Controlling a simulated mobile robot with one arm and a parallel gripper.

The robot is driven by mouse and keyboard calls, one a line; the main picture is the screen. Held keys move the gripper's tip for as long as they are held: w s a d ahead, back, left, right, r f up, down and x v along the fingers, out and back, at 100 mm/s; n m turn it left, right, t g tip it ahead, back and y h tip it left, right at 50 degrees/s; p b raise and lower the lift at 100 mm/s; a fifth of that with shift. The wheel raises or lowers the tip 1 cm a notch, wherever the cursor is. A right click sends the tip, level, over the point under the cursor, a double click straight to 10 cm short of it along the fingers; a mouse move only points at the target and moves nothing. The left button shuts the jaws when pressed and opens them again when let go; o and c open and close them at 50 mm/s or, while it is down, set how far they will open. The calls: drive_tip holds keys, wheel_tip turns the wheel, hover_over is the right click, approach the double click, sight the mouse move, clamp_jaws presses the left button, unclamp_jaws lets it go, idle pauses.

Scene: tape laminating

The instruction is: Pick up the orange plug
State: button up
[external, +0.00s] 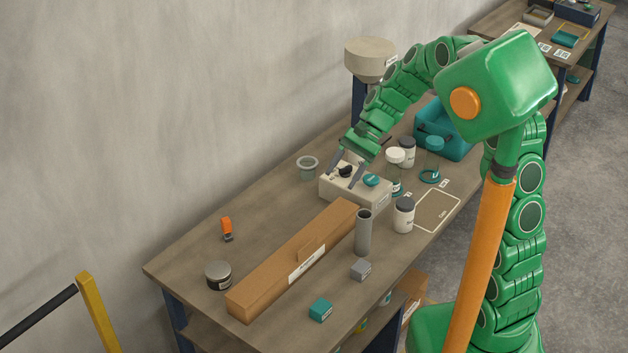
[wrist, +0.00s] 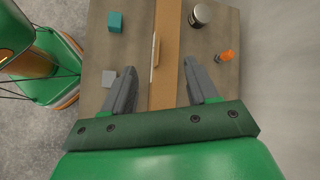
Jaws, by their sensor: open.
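The orange plug (external: 227,225) stands on the wooden table (external: 190,250) toward its far left end, near the wall side, with a dark lower part. It also shows in the wrist view (wrist: 226,56), right of and beyond my right finger. My gripper (external: 343,175) is open and empty, above the beige box with a dark knob and teal button. In the wrist view my gripper's (wrist: 157,75) two grey fingers are spread apart, with the plug outside them.
A long cardboard box (external: 290,258) lies along the table, right of the plug. A dark round jar (external: 218,275) stands near the plug. A grey cylinder (external: 363,232), a grey block (external: 360,269) and a teal block (external: 320,309) are on the near side. Bare tabletop surrounds the plug.

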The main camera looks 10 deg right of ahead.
drive_tip(key=w+a+f+m+y, duration=0.2)
drive_tip(key=w+a+f, duration=0.25)
drive_tip(key=a, duration=0.25)
drive_tip(key=w+a+f+m+y, duration=0.1)
drive_tip(key=w+a+f+m, duration=0.1)
drive_tip(key=w+a+f, duration=0.45)
drive_tip(key=m+y, duration=0.2)
drive_tip(key=m, duration=0.3)
approach(222, 227)
drive_tip(key=x, duration=0.2)
drive_tip(key=shift+s+a+f, duration=0.1)
drive_tip(key=shift+s+f, duration=0.1)
drive_tip(key=shift+s, duration=0.15)
drive_tip(key=shift+x, duration=3.95)
drive_tip(key=shift+w+a, duration=0.1)
drive_tip(key=shift+w, duration=0.1)
drive_tip(key=shift+c, duration=0.4)
drive_tip(key=shift+r, duration=0.1)
drive_tip(key=c, duration=1)
